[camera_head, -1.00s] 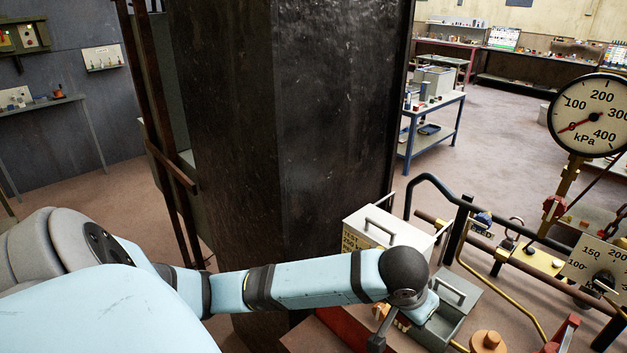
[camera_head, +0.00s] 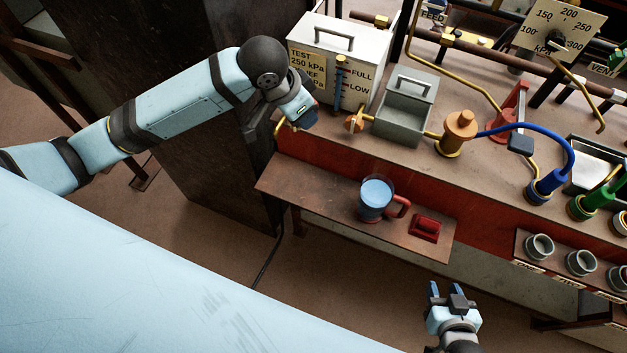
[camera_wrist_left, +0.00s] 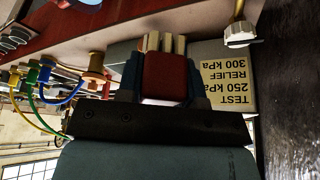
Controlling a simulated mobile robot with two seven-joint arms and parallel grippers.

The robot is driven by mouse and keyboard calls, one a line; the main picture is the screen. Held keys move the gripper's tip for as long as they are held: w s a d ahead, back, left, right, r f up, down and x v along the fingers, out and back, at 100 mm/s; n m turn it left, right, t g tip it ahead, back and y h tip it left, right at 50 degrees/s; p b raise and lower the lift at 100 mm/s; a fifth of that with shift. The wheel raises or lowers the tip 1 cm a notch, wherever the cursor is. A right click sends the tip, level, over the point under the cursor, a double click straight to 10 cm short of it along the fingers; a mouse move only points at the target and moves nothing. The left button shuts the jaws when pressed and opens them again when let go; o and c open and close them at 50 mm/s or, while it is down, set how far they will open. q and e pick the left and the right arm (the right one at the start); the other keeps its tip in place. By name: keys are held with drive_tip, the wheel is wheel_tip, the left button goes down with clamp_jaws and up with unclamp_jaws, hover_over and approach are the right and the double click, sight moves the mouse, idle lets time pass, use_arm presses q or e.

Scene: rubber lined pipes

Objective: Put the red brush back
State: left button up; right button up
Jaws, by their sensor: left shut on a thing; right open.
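The red brush (camera_wrist_left: 165,76), a red block with cream bristles, is held between the blue fingers of my left gripper (camera_wrist_left: 165,88) in the left wrist view. The bristles point away from the wrist. In the head view my left gripper (camera_head: 298,112) is beside the front left of the white test tank, and the brush is hidden there. A small red block-like piece (camera_head: 425,228) lies on the low brown shelf (camera_head: 300,192), right of a mug. My right gripper (camera_head: 447,290) is open and empty, in front of the shelf's right end.
The white tank (camera_head: 340,50) and a grey open box (camera_head: 405,105) stand on the bench. A mug of blue liquid (camera_head: 375,197) stands on the shelf. Blue hose (camera_head: 540,128), brass pipes and several grey cups (camera_head: 540,247) lie right. A dark column (camera_head: 200,150) is left.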

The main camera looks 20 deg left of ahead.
use_arm(q)
drive_tip(key=d+f+m+g+h+b, duration=0.2)
drive_tip(key=d+f+m+g+b, duration=0.15)
drive_tip(key=f+m+b, duration=0.5)
drive_tip(key=m, duration=0.3)
approach(324, 192)
drive_tip(key=shift+g, duration=0.25)
drive_tip(key=x, duration=0.6)
drive_tip(key=shift+w+d+f+p, duration=0.15)
drive_tip(key=shift+f+p, duration=0.1)
drive_tip(key=shift+p, duration=0.1)
drive_tip(key=shift+f, duration=0.15)
drive_tip(key=o, duration=0.9)
